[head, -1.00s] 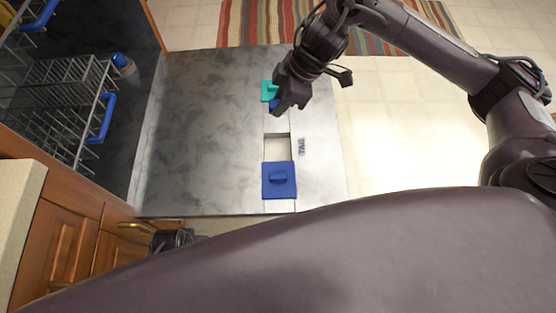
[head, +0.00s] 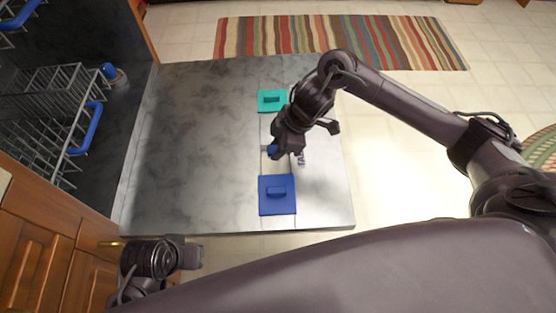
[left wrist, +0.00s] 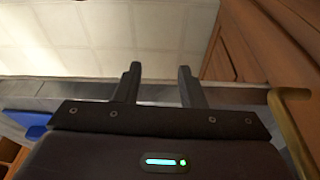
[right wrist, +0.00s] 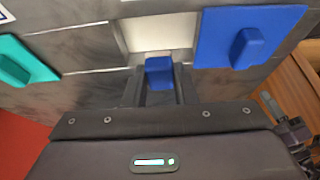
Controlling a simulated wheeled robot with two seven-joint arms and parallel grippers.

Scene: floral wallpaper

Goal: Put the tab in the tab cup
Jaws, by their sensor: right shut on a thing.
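My right gripper (head: 277,148) is shut on a small blue tab (right wrist: 159,73). The tab also shows at its tip in the head view (head: 272,150). The tab cup (right wrist: 160,30) is a pale, open rectangular recess in the grey metal door. In the right wrist view the tab appears just at the cup's near edge; I cannot tell whether it is above the cup or partly in it. A square blue lid (head: 277,195) with a raised grip lies beside the cup. My left gripper (left wrist: 158,75) is open and empty, near the door's lower left in the head view (head: 190,252).
The dishwasher door (head: 190,130) lies open and flat. A teal lid (head: 271,100) sits farther along the same strip. Wire racks (head: 65,100) with blue handles stand at the left. A wooden cabinet (head: 45,250) is at lower left. A striped rug (head: 340,40) lies beyond.

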